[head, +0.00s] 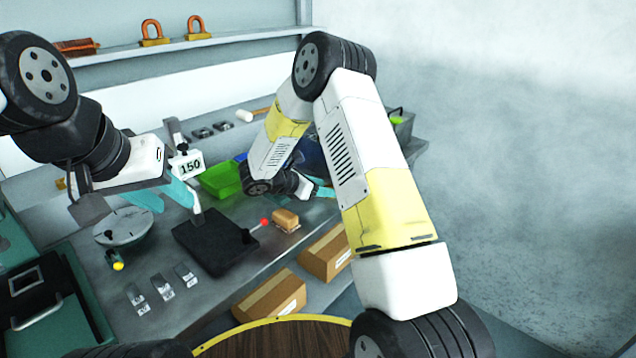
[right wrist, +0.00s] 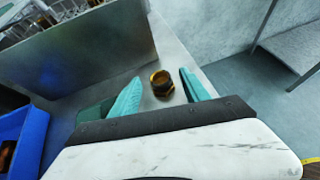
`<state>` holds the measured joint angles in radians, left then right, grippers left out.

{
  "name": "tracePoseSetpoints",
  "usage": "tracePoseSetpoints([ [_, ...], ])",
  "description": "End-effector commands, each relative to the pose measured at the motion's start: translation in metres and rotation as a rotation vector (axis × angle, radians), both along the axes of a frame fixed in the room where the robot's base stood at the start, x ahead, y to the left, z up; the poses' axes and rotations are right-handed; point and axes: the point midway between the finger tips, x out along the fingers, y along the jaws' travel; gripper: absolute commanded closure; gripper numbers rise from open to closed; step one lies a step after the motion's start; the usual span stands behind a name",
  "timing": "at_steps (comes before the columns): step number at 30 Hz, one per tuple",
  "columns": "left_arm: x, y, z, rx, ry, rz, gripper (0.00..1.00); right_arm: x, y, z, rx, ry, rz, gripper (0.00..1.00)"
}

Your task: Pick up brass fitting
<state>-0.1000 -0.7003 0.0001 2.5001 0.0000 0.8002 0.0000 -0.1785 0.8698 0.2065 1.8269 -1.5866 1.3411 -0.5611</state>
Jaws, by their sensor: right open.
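The brass fitting (right wrist: 162,83) is a small, short, dark-gold ring-like piece on the grey bench top in the right wrist view. My right gripper (right wrist: 160,84) is open, with its two teal fingers apart on either side of the fitting in that picture. I cannot tell whether either finger touches it. In the head view my right gripper (head: 318,192) is partly hidden by my right arm, and I cannot make out the fitting there. My left gripper (head: 163,196) is open and empty over the left part of the bench, near a round grey plate (head: 123,228).
A grey metal panel (right wrist: 85,50) stands beside the fitting, with a blue bin (right wrist: 22,140) at left. The bench edge is close on the right.

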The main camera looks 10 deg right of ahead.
Motion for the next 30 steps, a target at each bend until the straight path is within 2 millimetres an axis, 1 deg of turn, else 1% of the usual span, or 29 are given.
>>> tracePoseSetpoints([
  [1,0.000,0.000,0.000,0.000,0.000,0.000,0.64,0.003,-0.007,-0.005,0.000,0.002,-0.003,0.46],
  [3,0.000,0.000,0.000,0.000,0.000,0.000,0.64,0.007,-0.014,-0.009,0.000,0.002,-0.003,0.46],
  [6,0.000,0.000,0.000,0.000,0.000,0.000,0.64,0.010,-0.019,-0.012,0.000,0.000,0.000,0.46],
  [13,0.000,0.000,0.000,0.000,0.000,0.000,0.64,0.010,-0.019,-0.012,0.000,0.000,0.000,0.46],
  [14,0.000,0.000,0.000,0.000,0.000,0.000,0.64,0.010,-0.019,-0.012,0.000,0.000,0.000,0.49],
  [15,0.000,0.000,0.000,0.000,0.000,0.000,0.64,0.010,-0.019,-0.012,0.000,0.000,0.000,0.57],
  [17,0.000,0.000,0.000,0.000,0.000,0.000,0.64,0.010,-0.019,-0.012,0.000,0.000,0.000,0.69],
  [21,0.000,0.000,0.000,0.000,0.000,0.000,0.64,0.010,-0.019,-0.012,0.001,0.000,0.000,0.97],
  [22,0.000,0.000,0.000,0.000,0.000,0.000,0.64,0.010,-0.019,-0.012,0.001,0.000,0.000,1.00],
  [30,0.000,0.000,0.000,0.000,0.000,0.000,0.64,0.010,-0.019,-0.012,0.000,-0.001,0.000,1.00],
])
